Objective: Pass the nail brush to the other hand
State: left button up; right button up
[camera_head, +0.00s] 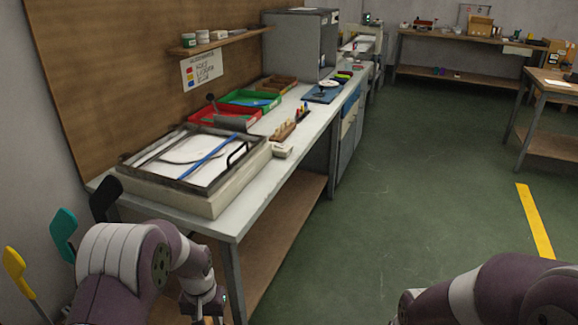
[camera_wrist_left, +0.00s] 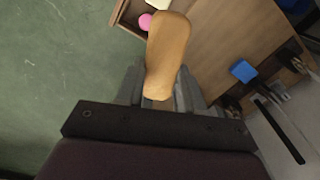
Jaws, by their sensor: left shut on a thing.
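The nail brush (camera_wrist_left: 168,52) shows in the left wrist view as a rounded, tan wooden block. My left gripper (camera_wrist_left: 160,92) is shut on its lower end, with one grey finger on each side. The brush sticks out past the fingertips; its bristles do not show. In the head view my left arm hangs low at the bottom left in front of the bench, with its wrist at the bottom edge, and the brush cannot be made out clearly there. My right arm comes in at the bottom right, and its gripper is out of the picture.
A long workbench (camera_head: 221,223) runs along the left wall, holding a framed tray (camera_head: 233,177), a red tray and a green tray. Open green floor (camera_head: 385,190) lies to its right. A pink ball (camera_wrist_left: 145,21) and a blue block (camera_wrist_left: 243,71) show in the left wrist view.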

notch_tip(320, 180, up, 15)
jog(key=p, duration=1.1)
jog(key=shift+r, duration=0.15)
